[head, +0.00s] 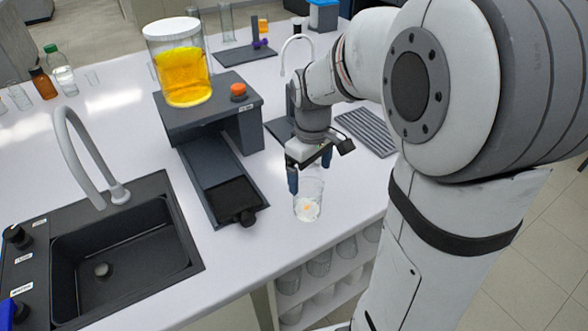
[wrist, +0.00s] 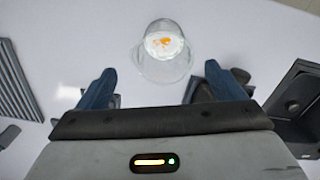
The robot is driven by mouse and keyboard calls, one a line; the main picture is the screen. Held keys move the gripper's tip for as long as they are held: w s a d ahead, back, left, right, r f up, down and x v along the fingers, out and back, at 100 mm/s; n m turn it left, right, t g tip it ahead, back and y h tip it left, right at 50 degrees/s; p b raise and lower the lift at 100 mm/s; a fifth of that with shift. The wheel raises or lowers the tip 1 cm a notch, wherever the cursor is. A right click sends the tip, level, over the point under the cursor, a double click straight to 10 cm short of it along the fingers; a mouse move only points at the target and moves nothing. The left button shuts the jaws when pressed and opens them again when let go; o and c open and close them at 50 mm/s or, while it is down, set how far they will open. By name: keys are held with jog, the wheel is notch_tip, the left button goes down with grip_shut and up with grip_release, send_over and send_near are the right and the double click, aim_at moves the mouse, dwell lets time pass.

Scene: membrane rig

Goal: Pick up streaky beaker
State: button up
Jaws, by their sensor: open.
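The streaky beaker (head: 308,203) is a clear glass with a whitish and orange residue in it. It stands upright on the white bench near the front edge. In the wrist view the beaker (wrist: 163,55) lies ahead of the fingers, about midway between them. My gripper (head: 309,180) is open, just above and behind the beaker in the head view. Its two blue fingers (wrist: 155,88) are spread apart and empty in the wrist view. I cannot tell whether a finger touches the glass.
A dark stand (head: 217,110) bears a large jar of yellow liquid (head: 184,75), with a long dark tray (head: 215,165) in front. A black sink (head: 115,245) is at left. A ribbed dark mat (head: 367,131) lies right of my gripper. Shelved glassware (head: 319,262) sits below the bench edge.

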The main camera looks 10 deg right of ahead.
aim_at(308, 194)
notch_tip(308, 194, down, 8)
jog(key=shift+s+a+r+p, duration=0.1)
jog(key=shift+a+p, duration=0.05)
jog(key=shift+p, duration=0.25)
jog(key=c, duration=1.1)
jog(key=shift+r, duration=0.1)
